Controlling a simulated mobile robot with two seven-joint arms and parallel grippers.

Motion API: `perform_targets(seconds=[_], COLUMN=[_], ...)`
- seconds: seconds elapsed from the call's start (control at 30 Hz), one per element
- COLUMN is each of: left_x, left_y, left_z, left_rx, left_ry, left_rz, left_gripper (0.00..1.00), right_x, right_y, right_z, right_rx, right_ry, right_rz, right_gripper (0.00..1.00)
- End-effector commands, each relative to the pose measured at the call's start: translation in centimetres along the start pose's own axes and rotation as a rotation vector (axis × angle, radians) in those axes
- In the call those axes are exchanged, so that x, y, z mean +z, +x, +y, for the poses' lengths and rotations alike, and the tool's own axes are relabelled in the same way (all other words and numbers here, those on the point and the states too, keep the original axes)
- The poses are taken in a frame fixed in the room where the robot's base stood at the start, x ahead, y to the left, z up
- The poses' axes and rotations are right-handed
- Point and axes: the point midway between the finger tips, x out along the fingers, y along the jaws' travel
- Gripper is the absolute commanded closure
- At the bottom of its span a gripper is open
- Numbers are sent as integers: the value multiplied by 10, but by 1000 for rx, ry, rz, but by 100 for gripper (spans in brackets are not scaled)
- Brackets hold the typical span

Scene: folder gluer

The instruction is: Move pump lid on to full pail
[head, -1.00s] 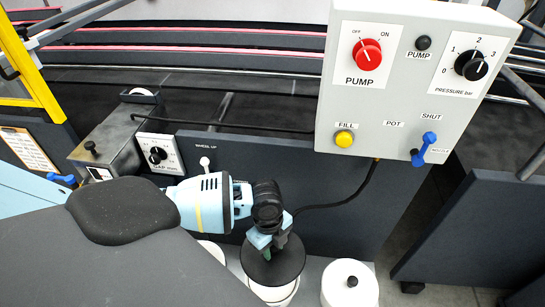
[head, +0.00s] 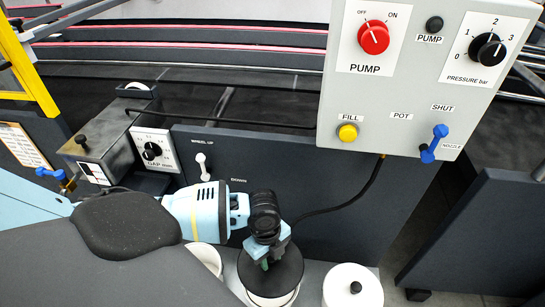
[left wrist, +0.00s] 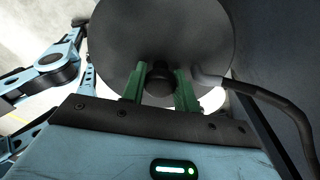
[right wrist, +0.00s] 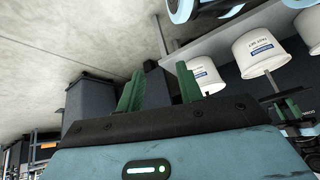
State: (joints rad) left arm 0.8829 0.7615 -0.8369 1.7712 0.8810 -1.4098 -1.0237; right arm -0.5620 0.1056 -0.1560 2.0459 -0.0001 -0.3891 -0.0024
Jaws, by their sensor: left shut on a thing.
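The pump lid (head: 270,275) is a dark round disc with a knob in its middle. My left gripper (head: 269,250) is shut on that knob. In the left wrist view the lid (left wrist: 165,30) fills the top, and the green fingers (left wrist: 158,88) stand on both sides of the black knob. My right gripper (right wrist: 160,85) is open and empty in the right wrist view. The pail contents are hidden.
A white lidded pail (head: 352,290) stands to the right, and another white pail (head: 207,259) to the left, partly behind my arm. A black hose (head: 345,207) runs down from the pump panel (head: 400,85). Labelled white pails (right wrist: 258,52) show in the right wrist view.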

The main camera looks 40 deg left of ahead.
Motion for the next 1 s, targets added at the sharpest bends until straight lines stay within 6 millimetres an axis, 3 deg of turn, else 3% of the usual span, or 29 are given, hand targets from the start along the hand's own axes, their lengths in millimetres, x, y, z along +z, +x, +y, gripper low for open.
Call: perform_targets(seconds=[1.0], left_x=[11], left_y=[89], left_z=[0], left_rx=[0], left_ry=[0], left_rz=[0], left_gripper=[100], right_x=[37], right_y=[70], right_z=[14], right_rx=[1], right_ry=[-31], right_rz=[-19], right_gripper=[64])
